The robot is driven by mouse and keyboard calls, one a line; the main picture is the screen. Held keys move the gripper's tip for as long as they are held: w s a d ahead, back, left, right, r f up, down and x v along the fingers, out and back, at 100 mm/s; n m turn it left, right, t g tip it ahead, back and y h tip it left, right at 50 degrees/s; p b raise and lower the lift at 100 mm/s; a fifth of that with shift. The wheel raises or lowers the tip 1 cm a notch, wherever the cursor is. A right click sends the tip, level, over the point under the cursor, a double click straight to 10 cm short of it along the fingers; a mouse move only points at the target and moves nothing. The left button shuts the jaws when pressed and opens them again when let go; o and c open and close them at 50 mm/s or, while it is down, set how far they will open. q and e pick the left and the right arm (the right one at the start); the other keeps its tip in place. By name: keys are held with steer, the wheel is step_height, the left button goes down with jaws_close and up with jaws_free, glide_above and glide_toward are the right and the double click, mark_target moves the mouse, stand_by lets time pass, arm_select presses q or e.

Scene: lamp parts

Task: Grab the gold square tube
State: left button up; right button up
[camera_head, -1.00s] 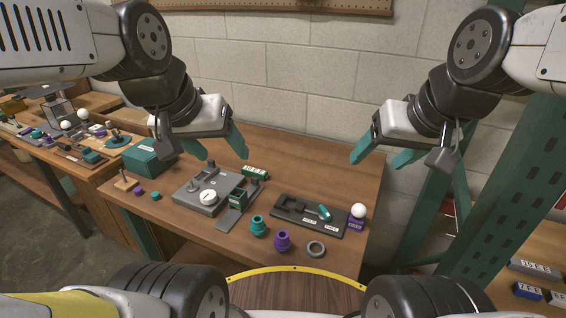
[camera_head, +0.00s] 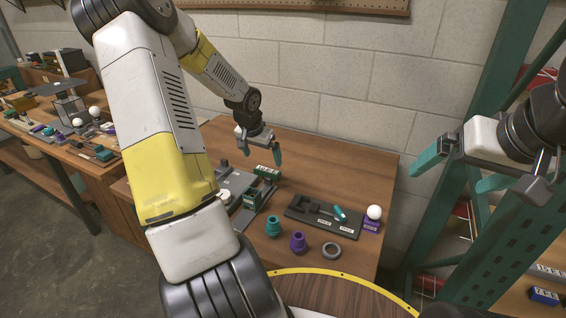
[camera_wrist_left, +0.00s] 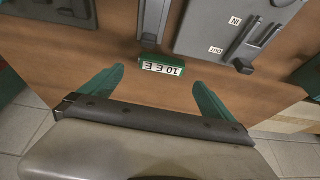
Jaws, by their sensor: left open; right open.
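I cannot make out a gold square tube in either view. My left gripper (camera_head: 262,154) is open and empty above the back of the wooden table (camera_head: 330,165). In the left wrist view its green fingers (camera_wrist_left: 159,78) stand apart on either side of a green labelled block (camera_wrist_left: 162,67), which lies beyond the tips. That block also shows in the head view (camera_head: 267,173), below the gripper. My right gripper (camera_head: 446,178) is open and empty, off the table's right side. My left arm hides the table's left part.
A grey fixture (camera_head: 237,183) stands beside the green block. A black tray (camera_head: 325,216) holds a teal-handled tool. A teal part (camera_head: 273,227), a purple part (camera_head: 298,243), a grey ring (camera_head: 332,251) and a white ball (camera_head: 374,212) stand near the front. The back right is clear.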

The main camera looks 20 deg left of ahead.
mark_target(267, 170)
arm_select(q)
steer(key=x, duration=0.6)
steer(key=w+x, duration=0.1)
steer(key=x, duration=0.3)
steer(key=shift+a+r, duration=0.2)
steer(key=shift+a, duration=0.1)
steer(key=c, duration=1.1)
